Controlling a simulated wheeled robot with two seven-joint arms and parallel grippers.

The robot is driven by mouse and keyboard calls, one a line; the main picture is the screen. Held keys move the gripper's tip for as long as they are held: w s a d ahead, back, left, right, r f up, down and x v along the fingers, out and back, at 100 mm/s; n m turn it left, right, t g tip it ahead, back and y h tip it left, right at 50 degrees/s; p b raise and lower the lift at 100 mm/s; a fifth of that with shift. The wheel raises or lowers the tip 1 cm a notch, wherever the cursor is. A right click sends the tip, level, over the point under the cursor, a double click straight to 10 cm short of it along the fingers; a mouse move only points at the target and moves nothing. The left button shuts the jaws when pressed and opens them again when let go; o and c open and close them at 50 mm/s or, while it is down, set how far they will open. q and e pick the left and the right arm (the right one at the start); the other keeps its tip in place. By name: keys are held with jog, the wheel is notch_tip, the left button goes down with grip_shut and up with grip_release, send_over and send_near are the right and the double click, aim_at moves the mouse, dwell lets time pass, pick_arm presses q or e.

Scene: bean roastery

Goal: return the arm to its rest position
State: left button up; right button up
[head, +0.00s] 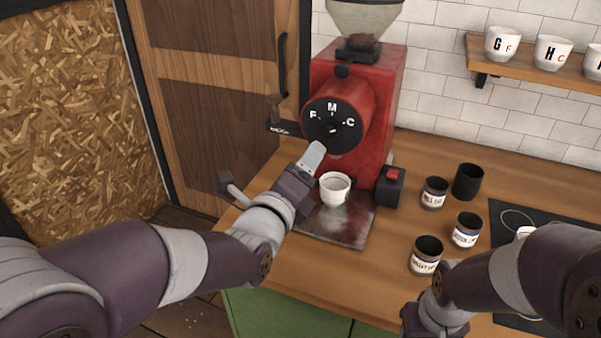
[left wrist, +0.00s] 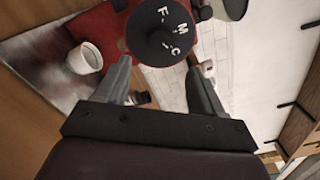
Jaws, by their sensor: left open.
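My left arm reaches in from the left over the counter. In the head view my left gripper (head: 312,160) is just in front of and below the black dial (head: 332,125) of the red grinder (head: 372,95). The dial is marked F, M and C. In the left wrist view my left gripper's fingers (left wrist: 160,78) stand apart with nothing held, and the dial (left wrist: 160,38) shows beyond them. I cannot tell whether a fingertip touches the dial. My right forearm comes in at the lower right; its gripper is cut off by the frame's bottom edge.
A white cup (head: 335,192) stands on the metal tray (head: 347,228) under the grinder, close right of my left gripper. Several dark canisters, one of them (head: 426,256), stand on the counter to the right. Lettered cups line a wall shelf (head: 525,67). A wooden door (head: 215,90) is at left.

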pick_arm(q)
jog(key=shift+s+a, duration=0.2)
jog(key=shift+s, duration=0.4)
jog(key=s+a+f+n+g+y+p, duration=0.1)
jog(key=s+a+f+n+g, duration=0.2)
jog(key=f+n, duration=0.45)
jog(key=s+a+f+n+g+y+p, duration=0.1)
jog(key=s+f+n+g+y, duration=0.15)
jog(key=f+n+g, duration=0.5)
jog(key=s+a+f+n+g+y+p, duration=0.1)
jog(key=s+a+n+g+p, duration=0.3)
jog(key=s+a+n, duration=0.6)
jog(key=s+n+g+y, duration=0.1)
jog(key=n, duration=0.1)
jog(key=shift+s+f+n, duration=0.15)
jog(key=shift+f+n, duration=0.05)
jog(key=shift+n, duration=0.1)
